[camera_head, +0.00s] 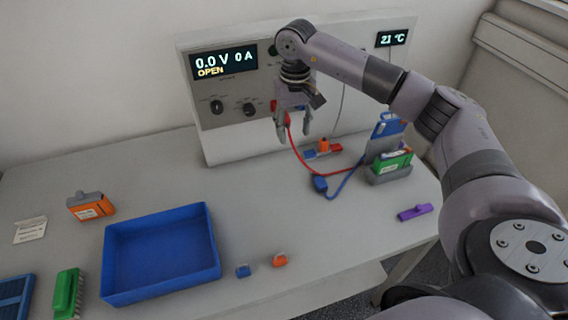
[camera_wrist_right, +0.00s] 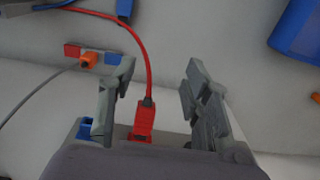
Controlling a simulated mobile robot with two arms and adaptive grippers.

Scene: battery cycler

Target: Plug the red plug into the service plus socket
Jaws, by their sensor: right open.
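The red plug (camera_wrist_right: 143,122) shows in the right wrist view with its red cable running up from it. It appears between the fingers of my right gripper (camera_wrist_right: 160,95), nearer the left finger. I cannot tell whether it sits in a socket. In the head view my right gripper (camera_head: 293,135) is open, pointing down in front of the cycler panel (camera_head: 232,135), and partly hides the red plug. A small red and blue block (camera_head: 336,149) with an orange piece on it stands at the panel's foot. I cannot tell which socket is the service plus. My left gripper is out of view.
A blue tray (camera_head: 122,238) stands front left. A blue plug (camera_head: 320,184) with a blue cable and a grey holder (camera_head: 388,176) with a green pack are to the right. A purple piece (camera_head: 414,212) lies near the edge. The table's middle is mostly clear.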

